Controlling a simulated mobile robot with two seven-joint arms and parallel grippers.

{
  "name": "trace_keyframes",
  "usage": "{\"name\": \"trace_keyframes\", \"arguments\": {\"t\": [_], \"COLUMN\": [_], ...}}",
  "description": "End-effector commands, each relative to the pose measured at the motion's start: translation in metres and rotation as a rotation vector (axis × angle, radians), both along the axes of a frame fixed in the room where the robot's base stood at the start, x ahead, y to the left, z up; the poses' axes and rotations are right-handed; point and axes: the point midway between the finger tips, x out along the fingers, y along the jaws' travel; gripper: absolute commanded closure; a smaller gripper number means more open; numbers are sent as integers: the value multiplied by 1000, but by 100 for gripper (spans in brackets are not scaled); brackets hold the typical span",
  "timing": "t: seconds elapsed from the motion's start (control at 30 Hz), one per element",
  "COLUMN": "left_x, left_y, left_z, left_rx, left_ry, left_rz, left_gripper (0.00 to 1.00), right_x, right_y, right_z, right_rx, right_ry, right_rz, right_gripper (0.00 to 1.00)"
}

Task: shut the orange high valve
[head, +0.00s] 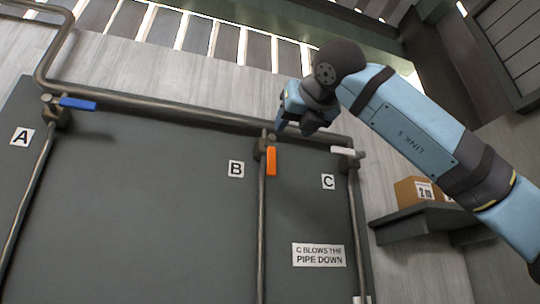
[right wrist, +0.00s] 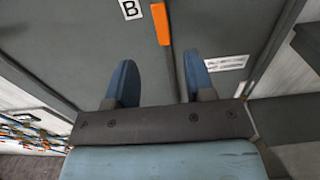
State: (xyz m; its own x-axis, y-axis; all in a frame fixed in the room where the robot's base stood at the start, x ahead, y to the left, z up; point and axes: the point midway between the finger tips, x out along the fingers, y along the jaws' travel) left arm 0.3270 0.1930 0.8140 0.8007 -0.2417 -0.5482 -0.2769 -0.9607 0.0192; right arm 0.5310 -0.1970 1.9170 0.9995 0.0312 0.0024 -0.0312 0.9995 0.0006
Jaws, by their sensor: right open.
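The orange valve handle (head: 271,161) hangs down along the vertical pipe beside label B on the grey panel. It also shows in the right wrist view (right wrist: 160,23), at the top, beyond my fingers. My right gripper (head: 289,122) is just above and right of the handle in the head view. The gap in depth between gripper and handle is hard to tell. My left gripper is not in view.
A blue handle (head: 78,103) by label A and a white handle (head: 343,151) by label C both point sideways. A sign (head: 318,256) reads "C blows the pipe down". A horizontal pipe (head: 190,112) runs above. A cardboard box (head: 415,191) sits on a dark shelf (head: 425,222) at right.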

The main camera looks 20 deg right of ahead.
Motion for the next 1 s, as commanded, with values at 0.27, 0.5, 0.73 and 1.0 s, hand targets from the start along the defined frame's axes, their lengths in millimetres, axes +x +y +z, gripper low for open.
{"name": "trace_keyframes", "arguments": {"t": [0.27,0.5,0.73,1.0], "left_x": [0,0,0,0], "left_y": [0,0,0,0], "left_z": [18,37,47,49], "left_rx": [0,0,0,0], "left_ry": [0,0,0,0], "left_rz": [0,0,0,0], "left_gripper": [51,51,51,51], "right_x": [45,96,127,136], "right_y": [2,4,6,5], "right_z": [3,3,2,0], "right_rx": [0,0,-1,-1], "right_ry": [4,4,3,2], "right_rz": [0,1,3,3], "right_gripper": [51,51,51,51]}}
